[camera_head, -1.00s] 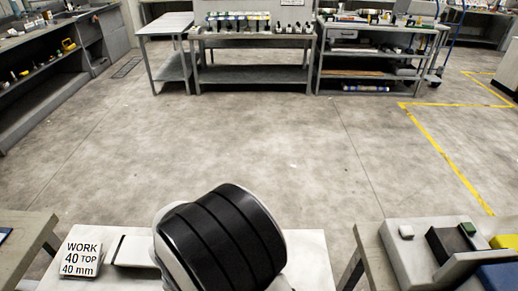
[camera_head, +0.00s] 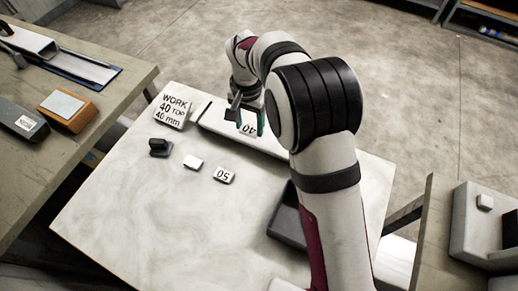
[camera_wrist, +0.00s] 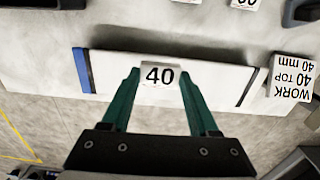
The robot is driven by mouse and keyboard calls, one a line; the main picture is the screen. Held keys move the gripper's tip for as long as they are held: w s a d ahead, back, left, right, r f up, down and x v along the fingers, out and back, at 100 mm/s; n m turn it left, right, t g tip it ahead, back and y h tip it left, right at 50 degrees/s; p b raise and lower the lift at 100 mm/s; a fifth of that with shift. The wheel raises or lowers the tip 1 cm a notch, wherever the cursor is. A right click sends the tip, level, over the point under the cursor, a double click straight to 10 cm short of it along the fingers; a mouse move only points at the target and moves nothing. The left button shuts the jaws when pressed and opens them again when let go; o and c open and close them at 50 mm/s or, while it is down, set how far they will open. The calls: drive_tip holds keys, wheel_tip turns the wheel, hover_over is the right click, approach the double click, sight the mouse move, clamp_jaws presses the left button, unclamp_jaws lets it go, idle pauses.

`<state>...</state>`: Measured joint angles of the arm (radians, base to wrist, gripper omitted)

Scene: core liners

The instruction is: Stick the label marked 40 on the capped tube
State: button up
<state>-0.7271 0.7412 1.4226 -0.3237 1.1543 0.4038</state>
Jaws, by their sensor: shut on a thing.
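My gripper (camera_wrist: 157,78) has green fingers shut on a small white label marked 40 (camera_wrist: 159,75). The label also shows at the fingertips in the head view (camera_head: 248,129). It is over the middle of a long white tube (camera_wrist: 215,78), which lies on the table with a blue band (camera_wrist: 82,70) at one end and a black band (camera_wrist: 252,87) towards the other. I cannot tell whether the label touches the tube. In the head view, my arm hides part of the tube (camera_head: 216,118).
A sign reading WORK 40 TOP 40 mm (camera_head: 172,108) stands by the tube's end. A label marked 50 (camera_head: 223,175), a white block (camera_head: 193,162), a black object (camera_head: 160,147) and a dark tray (camera_head: 287,217) are on the white table (camera_head: 130,215). Benches flank it.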

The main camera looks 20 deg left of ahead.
drive_tip(key=w+a+r, duration=0.2)
drive_tip(key=w+r, duration=0.1)
drive_tip(key=w, duration=0.1)
drive_tip(key=shift+s+a+f, duration=0.1)
drive_tip(key=shift+a+f, duration=0.05)
drive_tip(key=shift+f, duration=1.2)
drive_tip(key=shift+s+a+f, duration=0.1)
drive_tip(key=shift+f, duration=1.25)
drive_tip(key=shift+f, duration=1.2)
drive_tip(key=o, duration=1.3)
drive_tip(key=shift+o, duration=0.2)
drive_tip(key=shift+r, duration=0.15)
wheel_tip(320, 180, up, 7)
